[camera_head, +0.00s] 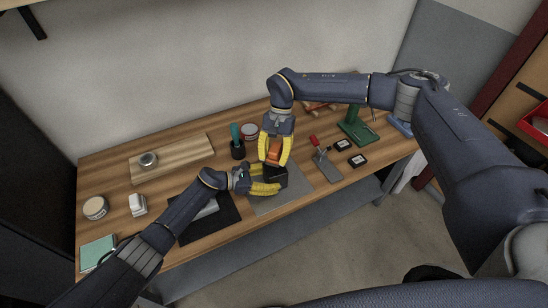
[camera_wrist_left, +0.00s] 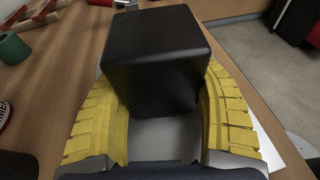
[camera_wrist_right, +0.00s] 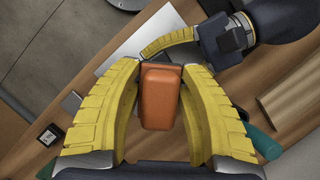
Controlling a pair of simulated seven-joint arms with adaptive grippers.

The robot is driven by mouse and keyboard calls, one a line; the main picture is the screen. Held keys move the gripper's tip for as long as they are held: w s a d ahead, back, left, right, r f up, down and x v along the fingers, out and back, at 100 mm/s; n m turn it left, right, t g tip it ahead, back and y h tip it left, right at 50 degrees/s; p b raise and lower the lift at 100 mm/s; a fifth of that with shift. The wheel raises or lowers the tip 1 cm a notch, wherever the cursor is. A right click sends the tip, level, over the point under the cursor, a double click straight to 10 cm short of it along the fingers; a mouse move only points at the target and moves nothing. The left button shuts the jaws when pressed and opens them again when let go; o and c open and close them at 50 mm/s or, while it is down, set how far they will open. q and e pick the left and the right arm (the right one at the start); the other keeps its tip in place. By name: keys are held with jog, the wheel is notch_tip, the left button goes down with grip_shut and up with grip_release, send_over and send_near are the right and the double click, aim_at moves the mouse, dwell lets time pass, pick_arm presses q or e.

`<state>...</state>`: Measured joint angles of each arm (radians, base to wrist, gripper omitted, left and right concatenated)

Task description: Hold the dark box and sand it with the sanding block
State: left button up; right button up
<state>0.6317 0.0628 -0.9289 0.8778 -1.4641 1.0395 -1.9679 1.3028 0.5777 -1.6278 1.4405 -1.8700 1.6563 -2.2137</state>
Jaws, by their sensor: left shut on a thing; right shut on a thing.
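The dark box (camera_head: 275,174) is a black block over the grey metal plate on the workbench. My left gripper (camera_head: 268,180) is shut on it from the left, and the box (camera_wrist_left: 155,60) fills the space between the yellow fingers (camera_wrist_left: 160,110) in the left wrist view. The orange sanding block (camera_head: 274,152) is in my right gripper (camera_head: 274,158), which points down above the box. In the right wrist view the sanding block (camera_wrist_right: 160,97) sits between the yellow fingers (camera_wrist_right: 160,90). Whether the block touches the box is hard to tell.
The grey plate (camera_head: 293,195) lies under the work. A dark cup with a green-handled tool (camera_head: 237,148) stands just behind left. A red-handled grey tool (camera_head: 325,163), small dark boxes (camera_head: 357,160) and a green stand (camera_head: 357,130) are to the right. A wooden board (camera_head: 185,160) lies back left.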

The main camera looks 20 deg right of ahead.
pick_arm(q)
jog(key=o, duration=1.5)
jog(key=v, duration=1)
jog(key=shift+a, duration=0.35)
jog(key=shift+a+r, duration=0.25)
jog(key=shift+a, duration=0.3)
jog(key=shift+r, duration=0.1)
